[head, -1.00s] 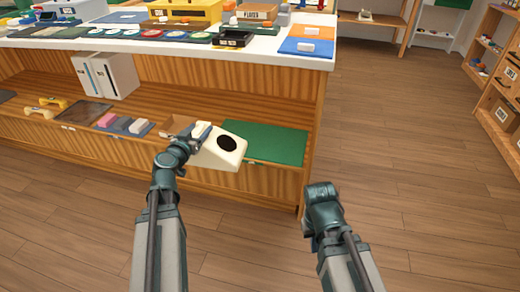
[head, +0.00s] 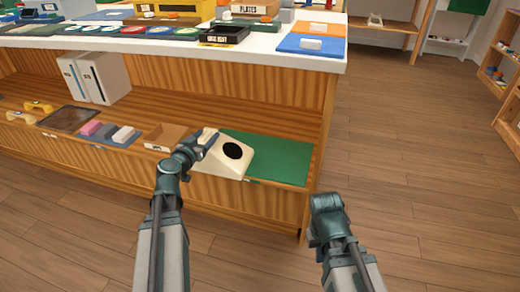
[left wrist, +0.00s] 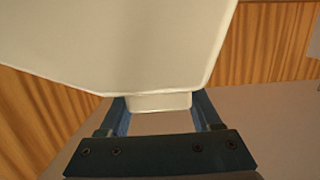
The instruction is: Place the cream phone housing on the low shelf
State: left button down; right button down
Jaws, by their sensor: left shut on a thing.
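The cream phone housing (head: 228,156), with a dark round hole in its face, is at the low shelf (head: 180,116), over the left part of a green mat (head: 282,160). I cannot tell whether it touches the mat. My left gripper (head: 205,138) is shut on its left end. In the left wrist view the housing (left wrist: 120,40) fills the upper part, with a small block of it between the fingers (left wrist: 160,104). My right gripper (head: 326,205) hangs in front of the shelf's right end, apart from everything; its fingers are hidden.
Left of the housing on the shelf are a small wooden box (head: 168,137), coloured blocks (head: 108,131), a dark tray (head: 68,119) and white binders (head: 95,77). The white counter (head: 270,48) overhangs above. The mat's right part is bare, and floor is open to the right.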

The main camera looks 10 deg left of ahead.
aim_at(233, 147)
pick_arm(q)
jog(key=shift+w, duration=0.2)
jog(key=w+d+f+b, duration=0.1)
jog(key=w+d, duration=0.8)
jog(key=w, duration=0.4)
jog(key=shift+f+b, duration=0.25)
jog(key=shift+b, duration=0.05)
jog(key=shift+d+f, duration=0.1)
notch_tip(233, 147, down, 4)
jog(key=b, duration=0.3)
jog(key=shift+r+b, duration=0.2)
jog(key=shift+b, duration=0.15)
jog(key=shift+r, duration=0.15)
jog(key=shift+c, duration=0.4)
grip_release()
jog(key=s, duration=0.4)
jog(key=s+r+p, duration=0.1)
jog(key=s, duration=0.3)
jog(key=s+p, duration=0.1)
jog(key=s, duration=0.3)
jog(key=shift+a+r, duration=0.2)
jog(key=shift+r, duration=0.2)
